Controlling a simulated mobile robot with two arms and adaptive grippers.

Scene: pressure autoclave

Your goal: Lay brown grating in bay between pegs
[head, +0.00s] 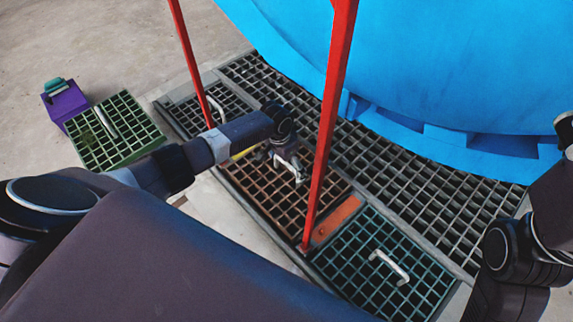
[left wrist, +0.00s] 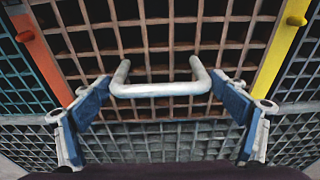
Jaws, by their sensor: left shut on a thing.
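The brown grating (head: 263,193) lies between a yellow strip (head: 243,153) and an orange strip (head: 337,217) in the floor bay. In the left wrist view the grating (left wrist: 80,38) fills the middle, with an orange peg (left wrist: 24,36) at its left and a peg on the yellow strip (left wrist: 297,19) at its right. My left gripper (head: 290,168) is shut on the grating's pale handle (left wrist: 165,88), a blue pad at each end. I cannot tell whether the grating is fully seated. My right gripper is out of view.
A teal grating (head: 360,280) with a handle and a dark grating (head: 205,112) flank the bay. Red posts (head: 335,110) rise close to my left arm. The blue vessel (head: 430,70) stands behind. A green grating (head: 120,140) and purple box (head: 65,103) are left.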

